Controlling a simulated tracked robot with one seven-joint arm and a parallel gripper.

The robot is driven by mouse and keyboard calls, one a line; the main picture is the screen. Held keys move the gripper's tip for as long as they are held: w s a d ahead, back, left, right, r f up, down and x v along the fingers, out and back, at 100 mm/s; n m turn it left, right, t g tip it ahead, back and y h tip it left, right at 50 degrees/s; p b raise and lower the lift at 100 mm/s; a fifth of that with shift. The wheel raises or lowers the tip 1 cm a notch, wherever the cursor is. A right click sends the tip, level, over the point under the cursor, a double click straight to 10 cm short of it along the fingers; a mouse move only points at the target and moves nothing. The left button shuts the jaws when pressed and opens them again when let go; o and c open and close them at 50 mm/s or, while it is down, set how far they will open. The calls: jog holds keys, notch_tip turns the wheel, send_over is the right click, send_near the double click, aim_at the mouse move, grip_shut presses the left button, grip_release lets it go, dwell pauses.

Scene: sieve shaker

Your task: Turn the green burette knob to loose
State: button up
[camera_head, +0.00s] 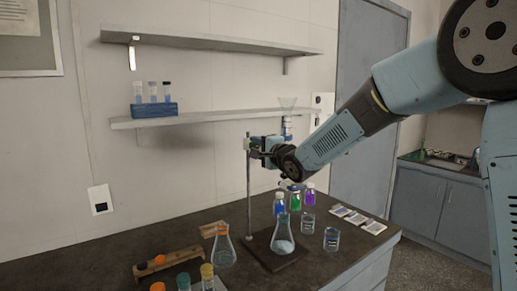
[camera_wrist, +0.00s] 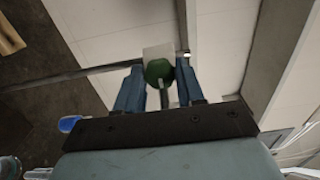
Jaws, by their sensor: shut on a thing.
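The green burette knob (camera_wrist: 158,71) shows in the wrist view between the tips of my gripper (camera_wrist: 160,82). The two blue fingers are closed on it from both sides. A pale block shows just beyond the knob. In the head view my gripper (camera_head: 268,149) is at the upright stand rod (camera_head: 248,200), and the wrist hides most of the burette and the knob. A conical flask (camera_head: 282,240) stands on the dark stand base below. I cannot tell how far the knob is turned.
Another flask (camera_head: 223,250) and several coloured bottles stand on the dark bench. Beakers (camera_head: 332,239) and small white trays (camera_head: 356,218) are to the right. A shelf (camera_head: 200,119) with a blue tube rack (camera_head: 153,109) is on the wall behind.

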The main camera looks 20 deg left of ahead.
jog(key=shift+f, duration=0.15)
jog(key=c, duration=0.3)
jog(key=shift+c, duration=0.2)
jog(key=shift+n, duration=2.2)
jog(key=shift+f, duration=0.1)
jog(key=o, duration=1)
jog(key=shift+d, duration=0.1)
jog(key=v, duration=1.3)
jog(key=shift+s+d, duration=0.2)
jog(key=shift+s, duration=0.05)
